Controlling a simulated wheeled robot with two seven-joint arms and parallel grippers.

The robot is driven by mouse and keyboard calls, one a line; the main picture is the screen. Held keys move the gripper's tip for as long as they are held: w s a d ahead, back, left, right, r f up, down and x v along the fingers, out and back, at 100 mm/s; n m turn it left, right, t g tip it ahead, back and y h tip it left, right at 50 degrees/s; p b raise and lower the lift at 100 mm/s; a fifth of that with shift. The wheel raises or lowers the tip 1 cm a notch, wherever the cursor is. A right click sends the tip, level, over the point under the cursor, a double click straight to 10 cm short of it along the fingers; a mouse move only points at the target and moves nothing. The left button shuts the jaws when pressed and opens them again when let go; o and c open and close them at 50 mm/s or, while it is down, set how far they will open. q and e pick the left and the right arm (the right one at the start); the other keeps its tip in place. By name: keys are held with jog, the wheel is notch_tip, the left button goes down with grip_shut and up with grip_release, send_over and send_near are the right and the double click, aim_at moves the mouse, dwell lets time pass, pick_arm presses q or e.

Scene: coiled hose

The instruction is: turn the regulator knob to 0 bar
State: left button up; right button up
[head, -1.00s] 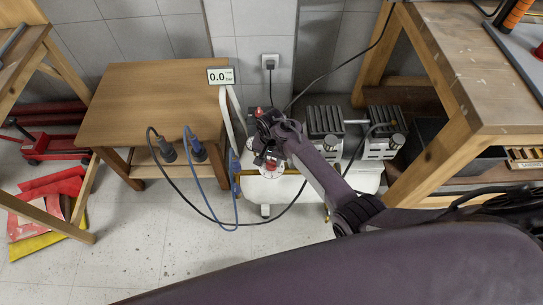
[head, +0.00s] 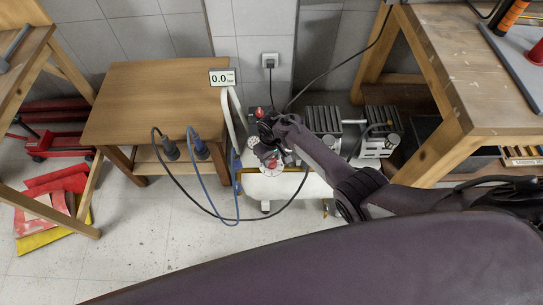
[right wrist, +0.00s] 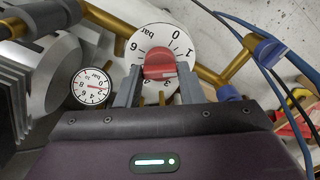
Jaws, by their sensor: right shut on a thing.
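The red regulator knob (right wrist: 160,63) sits at the middle of a white round dial (right wrist: 152,36) marked in bar, with 0 and 1 at its upper right and 6 at its left. My right gripper (right wrist: 159,88) is shut on the knob, one finger on each side. I cannot tell clearly which number the knob points to. In the head view, my right gripper (head: 268,148) is over the white compressor (head: 268,188) and partly hides the knob (head: 272,163). A display (head: 221,77) above the wooden table reads 0.0. My left gripper is not in view.
A small gauge (right wrist: 91,86) and brass pipes (right wrist: 210,75) lie close around the knob. A black hose and a blue hose (head: 218,220) loop from the wooden table (head: 150,95) to the compressor. A workbench (head: 470,90) stands at the right.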

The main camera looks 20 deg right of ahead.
aim_at(271, 161)
jog(key=n, duration=0.5)
jog(key=shift+n, duration=0.4)
jog(key=n, duration=0.5)
jog(key=shift+n, duration=0.3)
jog(key=o, duration=1)
notch_tip(271, 161, up, 8)
jog(key=shift+f+p, duration=0.1)
jog(key=shift+p, duration=1.1)
